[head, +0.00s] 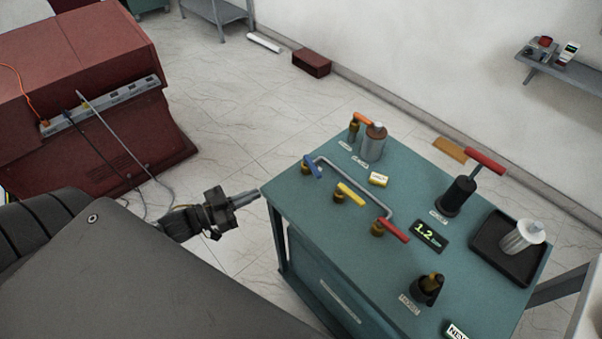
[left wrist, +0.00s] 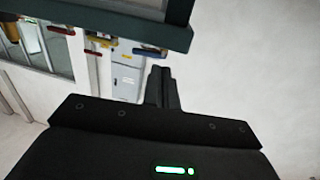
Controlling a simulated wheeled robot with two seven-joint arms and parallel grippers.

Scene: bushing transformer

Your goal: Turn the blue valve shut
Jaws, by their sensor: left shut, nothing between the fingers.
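The blue valve handle (head: 312,167) sits on a brass body (head: 305,169) at the left end of a grey pipe (head: 350,176) on the teal table. It points up and left in the head view. In the left wrist view, which is tilted, the blue handle (left wrist: 148,51) shows beyond my fingertips. My left gripper (head: 256,194) is shut and empty, just off the table's left corner, apart from the valve. Its closed fingers show in the left wrist view (left wrist: 161,72). My right gripper is not in view.
A yellow valve handle (head: 351,194) and a red one (head: 393,230) share the pipe. Floor is clear behind my gripper.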

